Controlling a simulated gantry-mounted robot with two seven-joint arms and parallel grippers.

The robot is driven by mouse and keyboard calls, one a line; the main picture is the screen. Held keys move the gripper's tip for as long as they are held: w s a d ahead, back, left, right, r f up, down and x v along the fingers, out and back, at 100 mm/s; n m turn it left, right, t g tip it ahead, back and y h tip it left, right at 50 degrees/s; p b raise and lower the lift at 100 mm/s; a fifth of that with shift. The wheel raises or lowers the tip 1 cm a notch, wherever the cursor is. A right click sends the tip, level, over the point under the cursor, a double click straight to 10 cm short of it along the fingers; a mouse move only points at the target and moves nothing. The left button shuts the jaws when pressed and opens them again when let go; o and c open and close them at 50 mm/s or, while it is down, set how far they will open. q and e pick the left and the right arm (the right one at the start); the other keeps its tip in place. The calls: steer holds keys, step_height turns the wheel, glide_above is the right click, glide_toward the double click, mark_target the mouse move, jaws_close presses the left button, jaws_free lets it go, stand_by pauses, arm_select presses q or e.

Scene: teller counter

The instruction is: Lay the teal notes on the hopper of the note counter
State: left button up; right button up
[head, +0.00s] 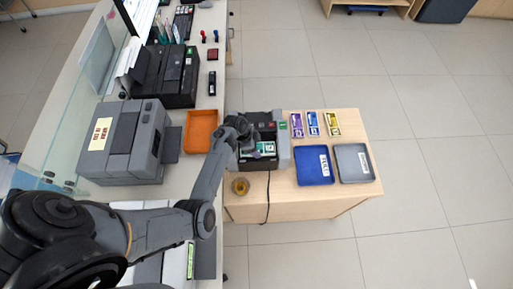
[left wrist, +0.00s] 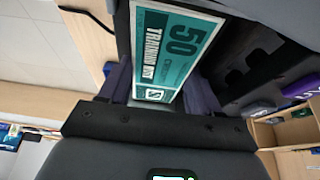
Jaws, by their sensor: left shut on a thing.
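The teal notes (head: 264,149) are a flat bundle marked 50 in the left wrist view (left wrist: 174,48). My left gripper (head: 246,142) is shut on them, with one finger on each side of the bundle in the wrist view (left wrist: 160,85). In the head view the gripper and notes are over the note counter (head: 283,130), a dark and grey machine on the wooden side desk. My gripper and arm hide part of the counter and its hopper. I cannot tell whether the notes touch the hopper. My right gripper is not in view.
Purple, blue and yellow note bundles (head: 313,124) lie right of the counter. A blue tray (head: 314,178) and a grey tray (head: 353,175) lie in front of them. A small brownish round dish (head: 240,186) and a cable are near the desk's left edge. An orange tray (head: 200,146) is left.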

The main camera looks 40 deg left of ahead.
arm_select(q)
steer(key=shift+f, duration=0.1)
steer(key=o, duration=1.1)
